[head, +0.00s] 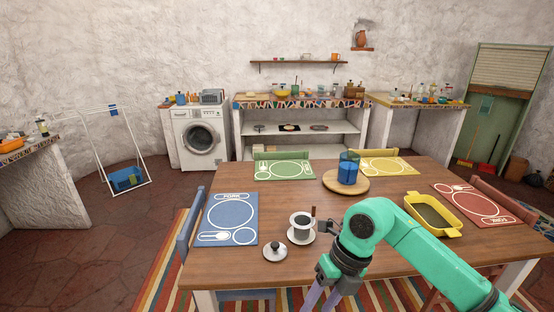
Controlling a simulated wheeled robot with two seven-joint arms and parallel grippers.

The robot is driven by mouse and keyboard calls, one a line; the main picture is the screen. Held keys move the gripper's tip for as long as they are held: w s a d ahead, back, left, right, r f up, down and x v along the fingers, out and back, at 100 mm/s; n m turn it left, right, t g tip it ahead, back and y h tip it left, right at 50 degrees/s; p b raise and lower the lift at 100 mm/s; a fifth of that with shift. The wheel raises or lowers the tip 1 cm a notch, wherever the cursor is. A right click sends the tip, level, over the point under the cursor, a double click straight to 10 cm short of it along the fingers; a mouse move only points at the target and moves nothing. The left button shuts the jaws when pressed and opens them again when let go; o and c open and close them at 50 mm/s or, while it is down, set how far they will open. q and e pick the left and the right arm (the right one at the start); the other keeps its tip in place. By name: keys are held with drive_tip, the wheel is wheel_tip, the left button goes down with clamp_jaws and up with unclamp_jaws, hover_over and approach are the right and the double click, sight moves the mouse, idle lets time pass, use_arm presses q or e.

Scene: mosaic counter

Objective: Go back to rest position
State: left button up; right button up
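My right arm, teal, comes in from the lower right over the dining table (300,180). Its gripper (322,298) points down near the table's front edge. Its two purple fingers show a gap between them with nothing seen in it; their tips are cut off by the lower picture edge. My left gripper is not in view. A white cup (301,220) with dark contents stands on a saucer (297,239) just left of my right forearm. A small lidded or knobbed white piece (275,251) lies on the table in front of it.
The table carries a blue placemat (228,215), green placemat (284,169), yellow placemat (386,166) and red placemat (474,203). A blue pitcher (348,167) stands on a round wooden board (337,188). A yellow dish (426,222) lies close beyond my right arm. Chairs surround the table.

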drive_tip(key=w+a+m+y, duration=0.2)
drive_tip(key=w+a+y, duration=0.1)
drive_tip(key=a+y, duration=0.45)
drive_tip(key=w+d+f+m+t+y, duration=0.3)
drive_tip(key=w+f+m+t+y, duration=0.15)
drive_tip(key=w+m+t, duration=0.6)
drive_tip(key=d+f+m+t+h, duration=0.2)
drive_tip(key=d+f+m+h, duration=0.2)
drive_tip(key=d+f+m, duration=0.45)
drive_tip(key=d+f+m+t+h, duration=0.1)
drive_tip(key=d+f+m+h, duration=0.35)
drive_tip(key=f, duration=0.65)
drive_tip(key=s+d+f+m+g+h, duration=0.2)
drive_tip(key=s+d+f+m+h, duration=0.1)
drive_tip(key=s+f, duration=0.5)
drive_tip(key=s+d+f+m+g+h, duration=0.2)
drive_tip(key=s+d+f+m, duration=0.3)
drive_tip(key=f, duration=0.4)
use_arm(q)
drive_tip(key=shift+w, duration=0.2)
use_arm(e)
drive_tip(key=s+f+m+g+h, duration=0.1)
drive_tip(key=s+f+g, duration=0.2)
drive_tip(key=s, duration=1.2)
drive_tip(key=s+d+f+m+g+h, duration=0.1)
drive_tip(key=s+f+g, duration=0.3)
drive_tip(key=s+f, duration=0.4)
drive_tip(key=s+m, duration=0.1)
drive_tip(key=s, duration=0.6)
drive_tip(key=shift+f, duration=0.3)
